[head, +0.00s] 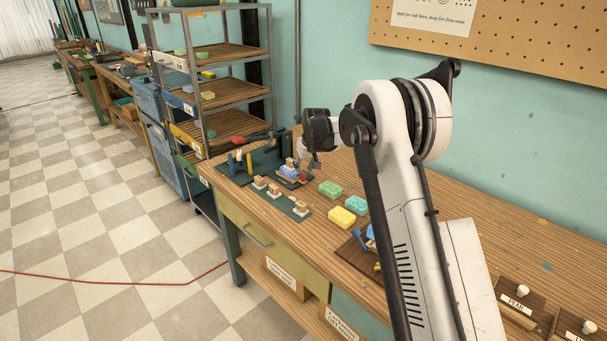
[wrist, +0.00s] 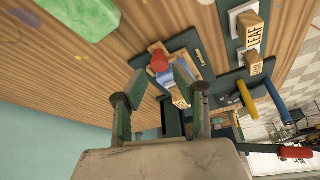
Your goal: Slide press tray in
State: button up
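The press tray (head: 294,179) is a small wooden-edged tray with a blue soap bar on it, near the dark press at the far end of the bench. In the wrist view the tray (wrist: 205,68) has a round red knob (wrist: 159,63) at its near end. My gripper (wrist: 160,82) is open, its two green fingers spread on either side of the view, with the knob just beyond and between the tips; I cannot tell whether they touch it. In the head view my gripper (head: 306,163) hangs over the tray. The press (wrist: 174,118) is partly hidden behind my fingers.
Wooden stamps (head: 273,190) stand on a dark mat by the front edge. Green (head: 330,188) and yellow (head: 342,217) soap bars lie nearer. A red handle (wrist: 296,153) and yellow and blue posts stand beside the press. A shelf rack (head: 228,92) stands beyond the bench.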

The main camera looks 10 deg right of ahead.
aim_at(303, 174)
jog(key=shift+x, duration=1.7)
grip_shut()
